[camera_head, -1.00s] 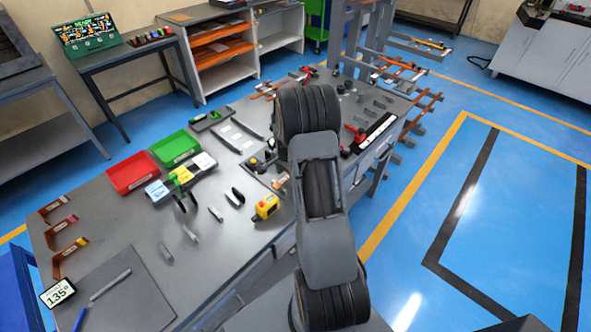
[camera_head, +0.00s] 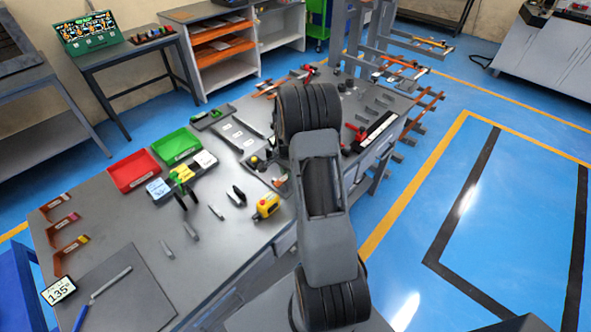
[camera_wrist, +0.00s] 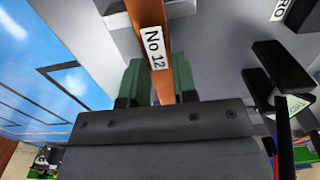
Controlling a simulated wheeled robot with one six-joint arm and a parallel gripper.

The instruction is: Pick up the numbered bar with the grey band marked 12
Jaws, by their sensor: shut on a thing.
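In the wrist view, a copper-coloured bar (camera_wrist: 145,14) with a white label reading "No 12" runs from the top edge down between my gripper's green-padded fingers. My gripper (camera_wrist: 160,82) is shut on this bar. A grey band on the bar cannot be made out, and its far end is out of view. In the head view, my own arm hides the gripper and the held bar.
The grey workbench (camera_head: 130,225) holds a red bin (camera_head: 133,171), a green bin (camera_head: 176,146) and a yellow box with a red button (camera_head: 266,206). Copper bars on a rack (camera_head: 425,103) stick out at right. Black blocks (camera_wrist: 282,66) stand near the gripper. Blue floor at right is clear.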

